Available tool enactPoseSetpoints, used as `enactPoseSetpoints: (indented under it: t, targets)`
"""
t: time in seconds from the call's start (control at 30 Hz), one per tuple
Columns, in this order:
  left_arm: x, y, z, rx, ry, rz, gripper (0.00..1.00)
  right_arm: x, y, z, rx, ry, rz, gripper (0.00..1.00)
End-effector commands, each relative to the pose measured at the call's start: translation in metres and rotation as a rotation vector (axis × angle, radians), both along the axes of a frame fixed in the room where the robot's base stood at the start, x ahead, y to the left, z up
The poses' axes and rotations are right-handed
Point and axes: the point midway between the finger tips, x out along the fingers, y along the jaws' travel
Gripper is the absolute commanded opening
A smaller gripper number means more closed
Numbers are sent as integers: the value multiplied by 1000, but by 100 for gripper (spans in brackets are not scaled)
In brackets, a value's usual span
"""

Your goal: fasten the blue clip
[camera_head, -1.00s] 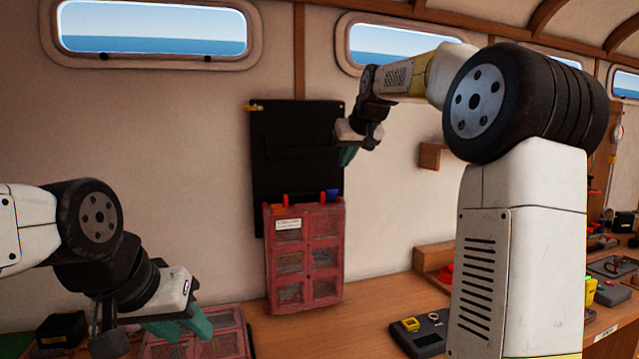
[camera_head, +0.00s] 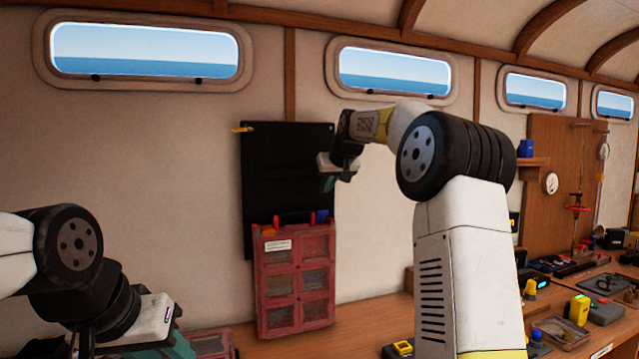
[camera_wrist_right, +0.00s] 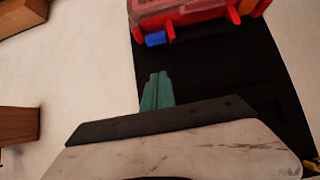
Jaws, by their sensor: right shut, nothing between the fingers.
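The blue clip (camera_head: 321,216) sits at the top right corner of a red case (camera_head: 262,300) with windowed compartments. It stands up above the case's top edge beside a red catch (camera_head: 311,217). In the right wrist view the blue clip (camera_wrist_right: 156,39) is at the near edge of the case. My right gripper (camera_head: 328,184) is just above it, apart from it. Its teal fingers (camera_wrist_right: 157,92) are together and empty, in front of the black panel. My left gripper (camera_head: 165,347) is low at the left; its fingertips are cut off by the frame, so their opening is unclear.
A second red case (camera_head: 212,342) lies on the bench by my left gripper. Tools and a yellow item (camera_head: 578,310) fill the bench right.

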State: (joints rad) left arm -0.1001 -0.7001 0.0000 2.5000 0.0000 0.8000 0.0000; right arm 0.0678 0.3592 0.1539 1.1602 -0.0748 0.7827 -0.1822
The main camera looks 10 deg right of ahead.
Motion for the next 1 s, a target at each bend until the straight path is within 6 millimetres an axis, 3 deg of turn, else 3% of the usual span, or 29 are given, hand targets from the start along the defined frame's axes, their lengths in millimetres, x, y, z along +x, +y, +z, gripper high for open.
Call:
enactPoseSetpoints:
  t: [0.27, 0.6, 1.0]
  targets:
    - [0, 0, 0, 0, 0, 0, 36, 39, 8, -36, -2, 1, 1, 0]
    - [0, 0, 0, 0, 0, 0, 36, 7, 1, -50, 0, 1, 0, 0]
    - [0, 0, 0, 0, 0, 0, 36, 3, 1, -52, -1, 0, 1, 0]
